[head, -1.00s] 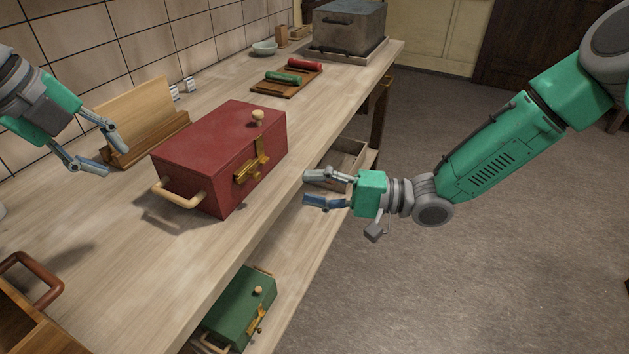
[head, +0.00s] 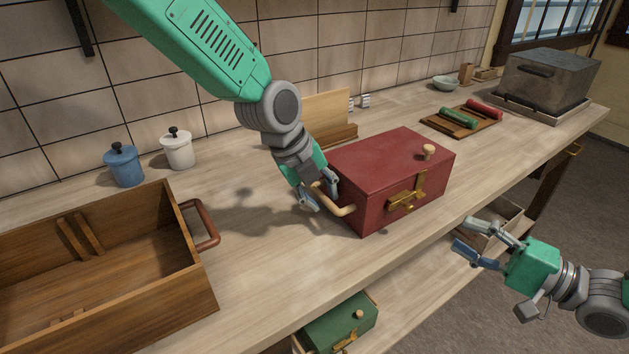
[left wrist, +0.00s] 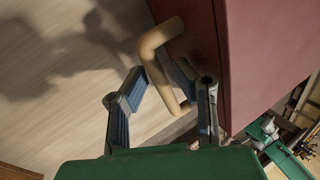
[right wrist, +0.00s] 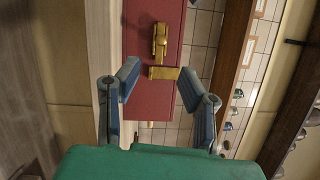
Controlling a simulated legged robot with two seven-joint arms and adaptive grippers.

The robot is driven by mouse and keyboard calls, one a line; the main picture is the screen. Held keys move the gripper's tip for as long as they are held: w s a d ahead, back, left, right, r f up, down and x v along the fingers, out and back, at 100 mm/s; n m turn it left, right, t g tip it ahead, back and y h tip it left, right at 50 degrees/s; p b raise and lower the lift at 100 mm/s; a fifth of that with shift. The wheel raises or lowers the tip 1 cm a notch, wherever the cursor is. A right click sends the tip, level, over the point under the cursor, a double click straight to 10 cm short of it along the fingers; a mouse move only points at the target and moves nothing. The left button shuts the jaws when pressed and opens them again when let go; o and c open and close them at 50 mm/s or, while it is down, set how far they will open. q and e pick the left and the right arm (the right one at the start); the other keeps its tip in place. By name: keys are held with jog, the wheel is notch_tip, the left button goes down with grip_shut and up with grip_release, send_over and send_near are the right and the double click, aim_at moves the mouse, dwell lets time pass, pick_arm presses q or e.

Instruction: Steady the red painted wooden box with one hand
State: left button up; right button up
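The red painted wooden box (head: 385,170) sits upright on the wooden bench, lid shut, with a brass latch (head: 406,196) on its front and a light knob (head: 429,152) on top. Its tan side handle (head: 346,211) faces left. My left gripper (head: 322,192) is at this handle. In the left wrist view the handle (left wrist: 165,62) passes between its parted fingers, and the red side (left wrist: 265,50) is close by. Whether a finger touches it, I cannot tell. My right gripper (head: 464,235) is open and empty, off the bench's front edge; its wrist view faces the latch (right wrist: 161,45).
An open wooden crate (head: 190,290) with a brown handle stands at the left. Blue (head: 124,166) and white (head: 177,149) jars stand behind it. A green box (head: 340,325) is on a lower shelf. A tray of rollers (head: 462,121) and a metal box (head: 548,82) are at the back right.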

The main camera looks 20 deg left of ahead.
pick_arm(q)
jog(key=shift+d+f, duration=0.15)
jog(key=shift+f, duration=0.1)
